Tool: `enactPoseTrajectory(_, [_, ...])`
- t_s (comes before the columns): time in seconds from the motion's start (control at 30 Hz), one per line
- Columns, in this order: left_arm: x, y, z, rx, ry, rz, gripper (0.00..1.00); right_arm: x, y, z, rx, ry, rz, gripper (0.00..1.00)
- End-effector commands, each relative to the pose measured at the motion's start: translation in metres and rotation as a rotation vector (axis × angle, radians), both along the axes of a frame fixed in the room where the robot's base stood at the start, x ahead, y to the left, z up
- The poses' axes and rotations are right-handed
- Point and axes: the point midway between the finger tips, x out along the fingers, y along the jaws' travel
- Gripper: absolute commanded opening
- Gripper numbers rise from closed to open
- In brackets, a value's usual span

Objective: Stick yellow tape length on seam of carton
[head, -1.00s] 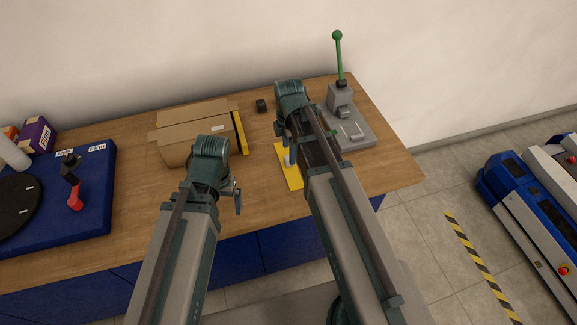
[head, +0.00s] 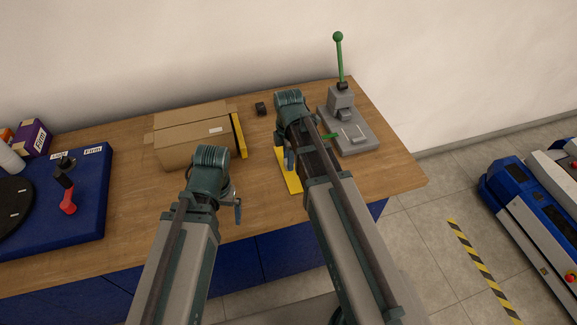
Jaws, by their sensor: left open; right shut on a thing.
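The brown carton (head: 190,142) lies on the wooden table, left of centre, with a small white label on its side and flaps at the back. A yellow bar (head: 239,135) runs along its right end. The yellow tape length (head: 291,178) shows as a flat yellow piece below my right gripper (head: 289,162). My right gripper is shut, apparently on that yellow piece; the arm hides the contact. My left gripper (head: 237,208) is open and empty, in front of the carton's right end and apart from it.
A grey press (head: 347,130) with a green lever stands at the right back. A small black block (head: 261,109) lies behind the yellow pieces. Bare table (head: 135,195) lies between board and carton.

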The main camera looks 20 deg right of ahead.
Motion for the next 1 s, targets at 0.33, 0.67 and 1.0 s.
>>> enactPoseTrajectory(0.33, [0.0, 0.0, 0.003, 0.0, 0.0, 0.0, 1.0, 0.0, 0.0, 0.003, 0.0, 0.0, 0.0, 0.0])
enactPoseTrajectory(0.67, [0.0, 0.0, 0.033, 0.0, 0.0, 0.0, 1.0, 0.0, 0.0, 0.033, 0.0, 0.0, 0.0, 0.0])
enactPoseTrajectory(1.0, [0.0, 0.0, 0.042, 0.0, 0.0, 0.0, 1.0, -0.056, 0.038, 0.042, 0.0, 0.0, 0.005, 0.0])
